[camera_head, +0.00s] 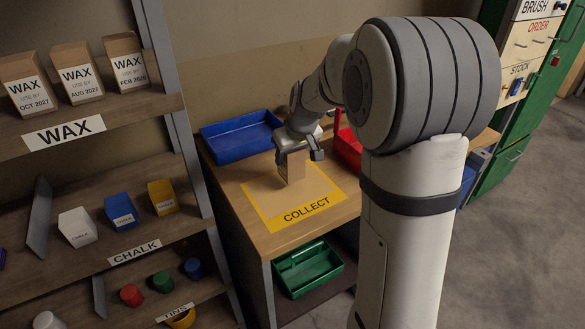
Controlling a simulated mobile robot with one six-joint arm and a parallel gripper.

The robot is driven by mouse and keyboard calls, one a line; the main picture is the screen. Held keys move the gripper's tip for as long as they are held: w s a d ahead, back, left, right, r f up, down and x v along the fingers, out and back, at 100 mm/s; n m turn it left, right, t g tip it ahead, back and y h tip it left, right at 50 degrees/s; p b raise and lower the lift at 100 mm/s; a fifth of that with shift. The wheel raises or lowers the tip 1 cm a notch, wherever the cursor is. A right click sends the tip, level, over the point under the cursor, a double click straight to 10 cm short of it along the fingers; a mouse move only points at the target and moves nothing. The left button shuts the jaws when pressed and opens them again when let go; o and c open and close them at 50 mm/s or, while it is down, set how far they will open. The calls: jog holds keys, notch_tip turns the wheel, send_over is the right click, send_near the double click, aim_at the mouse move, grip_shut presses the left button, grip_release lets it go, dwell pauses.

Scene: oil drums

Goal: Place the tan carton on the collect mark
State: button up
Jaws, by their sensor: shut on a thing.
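The tan carton (291,170) is over the collect mark (279,222), a yellow-bordered square labelled COLLECT on the wooden bench. My gripper (299,151) is above the mark and shut on the upper part of the carton. The carton looks upright and lies within the yellow border in this view. I cannot tell whether its base touches the bench top. My arm comes in from the right and hides part of the bench behind it.
A blue tray (241,134) is at the bench's back left and a red tray (348,150) behind the mark at right. A green tray (307,268) sits on the lower shelf. A rack at left holds several WAX cartons (78,73) and chalk boxes (122,210).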

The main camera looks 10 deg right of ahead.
aim_at(289, 168)
jog(key=shift+a+f, duration=0.2)
jog(key=shift+f, duration=1.9)
jog(key=shift+f, duration=0.25)
jog(key=o, duration=1.1)
jog(key=shift+r, duration=0.1)
